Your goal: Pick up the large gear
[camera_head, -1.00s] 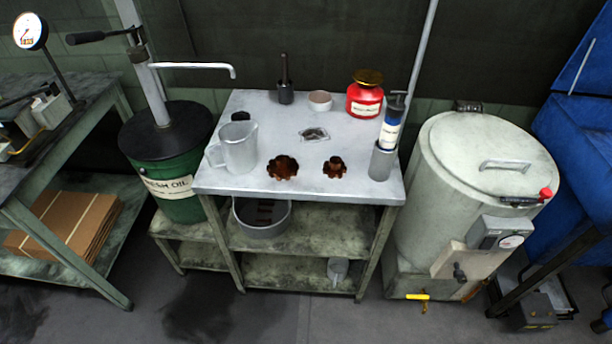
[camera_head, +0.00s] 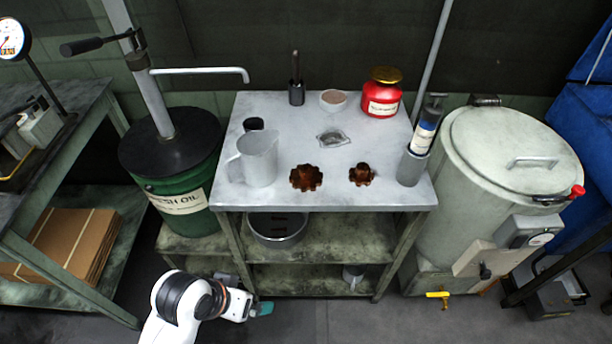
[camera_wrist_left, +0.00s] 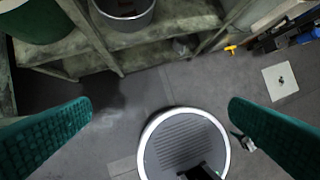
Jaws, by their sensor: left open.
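The large gear (camera_head: 306,178) is rusty brown and toothed. It lies flat on the grey metal table top near the front edge. A smaller rusty gear (camera_head: 361,174) lies to its right. My left arm shows in the head view at the bottom, with its gripper (camera_head: 262,310) low in front of the table, below the top and well away from the gears. In the left wrist view my left gripper (camera_wrist_left: 160,110) is open, its green fingers wide apart with nothing between them. No gear shows in that view. My right gripper is not in view.
The table (camera_head: 330,196) also holds a clear jug (camera_head: 258,160) left of the large gear, a red jar (camera_head: 383,95), a small bowl (camera_head: 333,99) and a grease tube (camera_head: 424,130). A green oil drum (camera_head: 180,210) stands left, a pale tank (camera_head: 470,220) right.

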